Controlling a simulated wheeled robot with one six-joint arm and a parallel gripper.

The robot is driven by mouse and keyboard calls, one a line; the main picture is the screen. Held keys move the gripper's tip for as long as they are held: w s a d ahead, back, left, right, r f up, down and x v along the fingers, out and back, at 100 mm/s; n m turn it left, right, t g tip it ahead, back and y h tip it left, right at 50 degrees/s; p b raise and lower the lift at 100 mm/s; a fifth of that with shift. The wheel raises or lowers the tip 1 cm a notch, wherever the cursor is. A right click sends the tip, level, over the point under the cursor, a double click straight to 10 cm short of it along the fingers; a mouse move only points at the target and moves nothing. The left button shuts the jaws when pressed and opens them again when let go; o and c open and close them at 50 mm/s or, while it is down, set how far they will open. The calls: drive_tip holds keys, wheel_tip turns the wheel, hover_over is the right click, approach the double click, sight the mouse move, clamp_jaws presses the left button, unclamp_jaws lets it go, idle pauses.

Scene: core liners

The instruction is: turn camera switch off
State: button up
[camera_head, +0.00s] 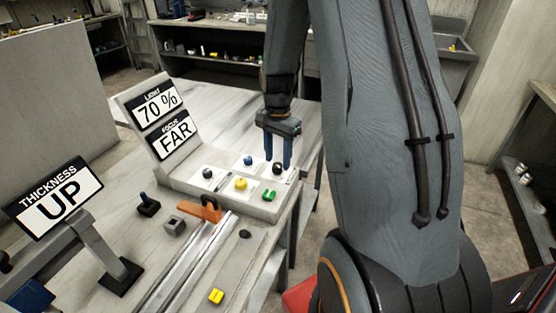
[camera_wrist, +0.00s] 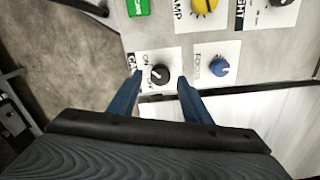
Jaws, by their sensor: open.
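The camera switch is a black rotary knob (camera_wrist: 160,75) on a white plate marked ON and OFF, with a partly hidden label starting "CA". In the head view the knob (camera_head: 278,169) sits at the far right corner of the sloped control panel (camera_head: 178,188). My gripper (camera_head: 279,164) is open and points down over this knob. In the wrist view its two blue fingers (camera_wrist: 160,77) stand on either side of the knob, with gaps visible. I cannot tell how far the fingertips are above the plate or which mark the knob points to.
A blue focus knob (camera_wrist: 219,67) stands close to the right finger in the wrist view. A yellow lamp knob (camera_head: 241,184), a green switch (camera_head: 268,196) and another black knob (camera_head: 207,173) share the panel. Signs reading 70 % (camera_head: 157,106) and FAR (camera_head: 176,136) stand behind.

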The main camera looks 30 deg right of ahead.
drive_tip(key=shift+f, duration=1)
drive_tip(key=c, duration=1)
drive_tip(key=shift+c, duration=0.2)
